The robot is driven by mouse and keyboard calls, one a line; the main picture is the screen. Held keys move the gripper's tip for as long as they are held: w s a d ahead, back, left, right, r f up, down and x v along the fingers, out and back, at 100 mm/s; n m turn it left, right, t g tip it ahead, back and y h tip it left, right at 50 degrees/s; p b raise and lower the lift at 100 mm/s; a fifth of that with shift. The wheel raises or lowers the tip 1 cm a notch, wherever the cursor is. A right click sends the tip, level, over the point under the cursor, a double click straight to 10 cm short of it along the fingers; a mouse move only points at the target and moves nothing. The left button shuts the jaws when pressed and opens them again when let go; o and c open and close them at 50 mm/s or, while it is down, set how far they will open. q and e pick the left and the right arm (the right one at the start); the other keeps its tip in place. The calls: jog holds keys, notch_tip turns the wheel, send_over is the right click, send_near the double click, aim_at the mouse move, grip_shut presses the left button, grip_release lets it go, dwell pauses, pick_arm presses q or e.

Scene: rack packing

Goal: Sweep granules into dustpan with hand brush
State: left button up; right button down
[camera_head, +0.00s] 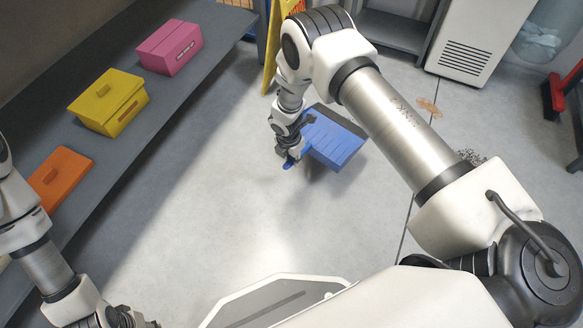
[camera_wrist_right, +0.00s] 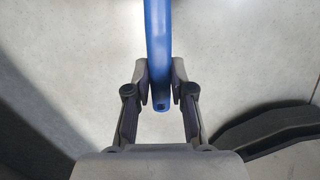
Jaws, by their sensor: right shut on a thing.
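A blue dustpan (camera_head: 335,138) is low over or on the grey floor near the middle of the head view; I cannot tell whether it touches the floor. My right gripper (camera_head: 289,160) is shut on its handle. In the right wrist view, the blue handle (camera_wrist_right: 157,45) runs up between the two fingers. Dark granules (camera_head: 472,157) lie on the floor to the right, partly hidden behind my right arm. My left gripper (camera_head: 135,319) shows only in part at the bottom edge, so its fingers are unclear. I cannot make out a hand brush.
A grey shelf (camera_head: 112,162) on the left holds pink (camera_head: 170,47), yellow (camera_head: 109,101) and orange (camera_head: 60,178) boxes. A brownish patch (camera_head: 430,107) marks the floor. A white cabinet (camera_head: 480,40) stands at the back, a red object (camera_head: 555,93) at right. Floor left of the dustpan is clear.

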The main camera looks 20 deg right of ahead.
jog(key=f+n, duration=0.1)
jog(key=s+f+n, duration=0.1)
jog(key=f+n, duration=0.1)
jog(key=shift+s+a, duration=0.15)
jog(key=shift+a, duration=0.15)
notch_tip(320, 180, down, 10)
jog(key=b, duration=0.8)
jog(key=shift+f+b, duration=0.65)
jog(key=shift+f, duration=0.05)
jog(key=c, duration=0.9)
grip_release()
jog(key=shift+r, duration=0.15)
jog(key=r, duration=0.4)
jog(key=a+r, duration=0.1)
jog(key=r, duration=0.2)
jog(key=s+r, duration=0.1)
jog(key=r, duration=0.3)
jog(key=shift+a+r, duration=0.15)
jog(key=shift+r, duration=0.2)
